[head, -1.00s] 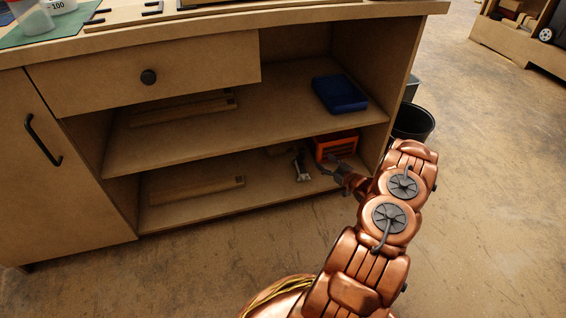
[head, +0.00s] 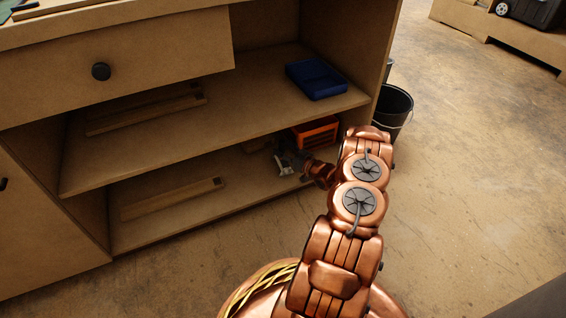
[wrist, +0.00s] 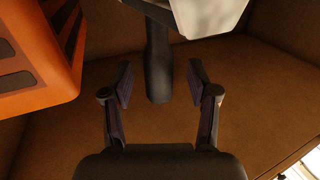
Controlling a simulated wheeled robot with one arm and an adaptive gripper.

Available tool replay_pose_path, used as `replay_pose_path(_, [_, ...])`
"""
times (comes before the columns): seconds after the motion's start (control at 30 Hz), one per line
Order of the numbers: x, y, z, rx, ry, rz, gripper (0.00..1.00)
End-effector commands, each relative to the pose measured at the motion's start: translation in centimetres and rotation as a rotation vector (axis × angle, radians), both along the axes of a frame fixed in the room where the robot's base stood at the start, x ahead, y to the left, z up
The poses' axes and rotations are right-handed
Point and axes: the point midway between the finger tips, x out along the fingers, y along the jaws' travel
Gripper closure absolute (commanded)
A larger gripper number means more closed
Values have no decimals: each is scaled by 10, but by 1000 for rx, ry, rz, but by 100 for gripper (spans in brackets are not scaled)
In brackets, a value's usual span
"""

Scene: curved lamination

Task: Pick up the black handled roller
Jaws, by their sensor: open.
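The roller's black handle (wrist: 158,65) shows in the wrist view, pointing down between my fingertips. A pale white part (wrist: 208,14) adjoins it at the top; I cannot tell its full shape. My gripper (wrist: 160,84) is open, with one finger on each side of the handle's lower end and visible gaps on both sides. In the head view my gripper (head: 294,160) is inside the lower shelf at its right side, in front of the orange crate. There the roller is mostly hidden by, or hard to separate from, my gripper.
The orange crate (head: 316,131) stands close by; it also fills the upper left of the wrist view (wrist: 40,50). The upper shelf holds a blue tray (head: 318,78). A wooden strip (head: 172,199) lies left on the lower shelf. A black bucket (head: 394,108) stands right of the cabinet.

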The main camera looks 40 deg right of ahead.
Motion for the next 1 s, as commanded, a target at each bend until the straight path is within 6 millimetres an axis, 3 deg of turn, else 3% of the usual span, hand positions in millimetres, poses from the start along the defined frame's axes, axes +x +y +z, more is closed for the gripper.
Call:
replay_pose_path(0.13, [11,0,0,-2,0,-1,41])
replay_pose_path(0.37, [11,-2,1,-2,-1,-3,41])
replay_pose_path(0.93, [11,-2,1,-2,-1,-4,98])
replay_pose_path(1.0, [11,-2,1,-2,-1,-4,100])
